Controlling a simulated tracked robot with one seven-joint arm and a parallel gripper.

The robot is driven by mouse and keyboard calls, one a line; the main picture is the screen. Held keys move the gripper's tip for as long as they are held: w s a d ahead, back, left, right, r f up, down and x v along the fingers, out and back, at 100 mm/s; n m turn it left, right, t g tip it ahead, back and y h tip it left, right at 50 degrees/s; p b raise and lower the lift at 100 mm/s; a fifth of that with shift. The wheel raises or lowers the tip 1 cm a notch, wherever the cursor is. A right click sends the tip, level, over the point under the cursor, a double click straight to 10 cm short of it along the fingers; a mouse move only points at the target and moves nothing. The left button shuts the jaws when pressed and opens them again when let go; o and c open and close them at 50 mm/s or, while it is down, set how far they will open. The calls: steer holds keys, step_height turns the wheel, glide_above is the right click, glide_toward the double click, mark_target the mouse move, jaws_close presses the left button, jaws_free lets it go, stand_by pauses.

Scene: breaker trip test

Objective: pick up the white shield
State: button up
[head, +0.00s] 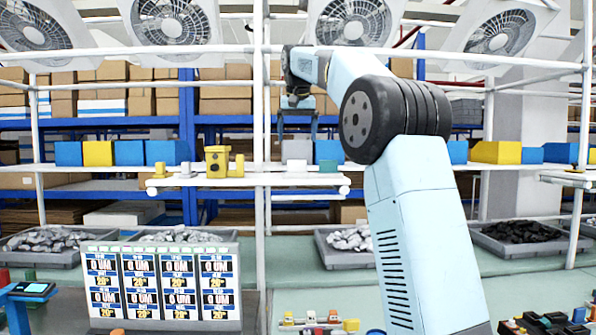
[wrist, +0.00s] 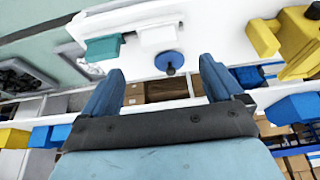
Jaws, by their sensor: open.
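A small white block (head: 297,166), which looks like the white shield, sits on the white shelf (head: 250,180) near its right end. It also shows in the wrist view (wrist: 159,37), near the top middle. A teal piece (head: 328,166) lies just beside it. My gripper (head: 297,135) is open and empty, pointing down above the white block, with a clear gap between them. In the wrist view, the two blue fingers (wrist: 161,70) are spread apart, and the white block shows beyond their tips. A second small white piece (head: 186,170) lies farther left on the shelf.
A yellow device (head: 217,161) stands on the shelf left of the white block. A dark blue round knob (wrist: 168,63) shows near the shelf edge in the wrist view. Blue bins (head: 167,152) line the rack behind. A white rail (head: 300,50) crosses near my arm.

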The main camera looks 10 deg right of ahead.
mark_target(297, 161)
steer(key=x, duration=0.9)
steer(key=shift+w+f, duration=0.15)
steer(key=shift+f, duration=0.25)
steer(key=shift+c, duration=0.2)
steer(key=c, duration=1)
steer(key=shift+r, duration=0.15)
